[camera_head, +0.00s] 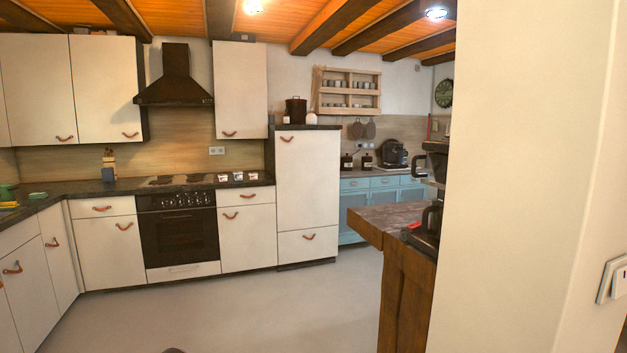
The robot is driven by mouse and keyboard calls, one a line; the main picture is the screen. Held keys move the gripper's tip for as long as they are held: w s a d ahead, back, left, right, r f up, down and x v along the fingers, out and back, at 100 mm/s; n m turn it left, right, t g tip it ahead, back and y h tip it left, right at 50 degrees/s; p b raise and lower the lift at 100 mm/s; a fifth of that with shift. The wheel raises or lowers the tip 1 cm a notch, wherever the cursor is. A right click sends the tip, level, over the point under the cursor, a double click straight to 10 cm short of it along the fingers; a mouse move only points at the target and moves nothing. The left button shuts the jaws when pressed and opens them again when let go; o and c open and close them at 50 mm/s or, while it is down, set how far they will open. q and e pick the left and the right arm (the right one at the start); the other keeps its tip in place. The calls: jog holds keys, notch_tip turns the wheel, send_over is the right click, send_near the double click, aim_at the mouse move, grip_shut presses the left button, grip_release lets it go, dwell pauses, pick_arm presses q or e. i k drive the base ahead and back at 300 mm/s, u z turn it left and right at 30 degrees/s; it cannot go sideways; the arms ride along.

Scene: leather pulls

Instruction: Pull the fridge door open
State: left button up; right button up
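The tall white cabinet front (307,185), which looks like the fridge door, stands right of the oven run in the head view. It is shut flush with its frame. A brown leather pull (287,139) sits near its upper left corner. Below it is a separate white drawer front (307,246) with its own leather pull (309,237). Neither of my grippers shows in this view.
The grey floor (230,310) before the cabinets is clear. A wooden counter (400,222) with a coffee machine (431,195) juts in at right, beside a large pale wall (530,180). A black oven (180,232) and blue cabinets (356,212) flank the tall cabinet.

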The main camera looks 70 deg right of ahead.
aim_at(308, 162)
jog(key=z, duration=1.85)
jog(key=i, duration=3.95)
jog(key=u, duration=0.25)
